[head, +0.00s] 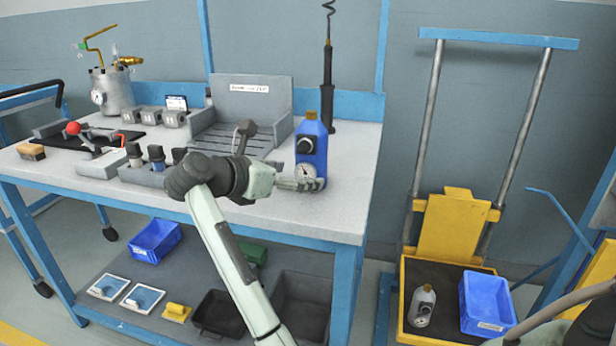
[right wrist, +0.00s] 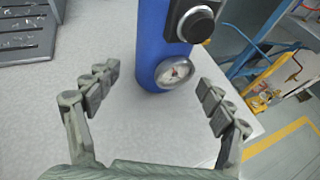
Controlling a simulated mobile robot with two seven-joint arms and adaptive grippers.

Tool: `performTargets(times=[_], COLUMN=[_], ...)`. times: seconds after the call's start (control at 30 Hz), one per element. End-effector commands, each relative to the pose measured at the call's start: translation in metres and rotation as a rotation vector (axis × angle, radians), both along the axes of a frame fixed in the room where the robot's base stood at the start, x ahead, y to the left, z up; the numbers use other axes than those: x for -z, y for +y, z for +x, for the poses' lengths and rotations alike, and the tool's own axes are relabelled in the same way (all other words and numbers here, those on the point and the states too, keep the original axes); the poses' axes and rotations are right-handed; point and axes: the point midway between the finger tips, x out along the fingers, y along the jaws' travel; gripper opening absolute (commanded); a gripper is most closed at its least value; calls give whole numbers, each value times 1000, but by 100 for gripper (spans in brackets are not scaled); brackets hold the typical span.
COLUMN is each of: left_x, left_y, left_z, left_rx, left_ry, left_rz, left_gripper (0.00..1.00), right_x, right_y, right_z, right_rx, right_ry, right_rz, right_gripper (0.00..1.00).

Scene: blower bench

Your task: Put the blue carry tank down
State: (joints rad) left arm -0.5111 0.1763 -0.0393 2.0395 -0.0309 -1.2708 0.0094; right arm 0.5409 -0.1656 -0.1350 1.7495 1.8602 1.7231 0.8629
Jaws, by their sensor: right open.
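The blue carry tank (head: 311,143) stands upright on the right part of the bench top, with a round gauge low on its front and a dark knob above it. It also shows in the right wrist view (right wrist: 150,62), its base on the grey surface. My right gripper (head: 300,185) is at the tank's lower front left. In the right wrist view the right gripper (right wrist: 160,92) is open, its fingers spread either side of the tank's lower part and apart from it. My left gripper is not in view.
The workbench (head: 345,190) holds a grey slotted fixture (head: 240,110) left of the tank and a black coiled-cord tool (head: 328,80) behind it. A metal pot (head: 112,92) stands far left. A yellow trolley (head: 452,225) with a blue bin (head: 486,302) stands right of the bench.

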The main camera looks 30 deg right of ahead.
Motion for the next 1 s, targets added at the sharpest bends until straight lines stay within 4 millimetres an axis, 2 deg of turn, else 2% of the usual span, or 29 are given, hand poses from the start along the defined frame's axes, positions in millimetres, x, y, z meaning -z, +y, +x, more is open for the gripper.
performTargets(times=[0.1, 0.33, 0.5, 1.0], left_x=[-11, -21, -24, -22], left_y=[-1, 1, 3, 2], left_z=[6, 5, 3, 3], left_rx=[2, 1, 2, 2], left_ry=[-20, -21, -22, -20], left_rz=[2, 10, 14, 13], left_gripper=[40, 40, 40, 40], right_x=[-8, -21, -25, -25], right_y=[25, 53, 58, 58], right_z=[-6, -15, -17, -17], right_rx=[-3, -1, 2, 1], right_ry=[-1, -1, 1, 0], right_rz=[4, 1, 0, 0], right_gripper=[81, 81, 81, 81])
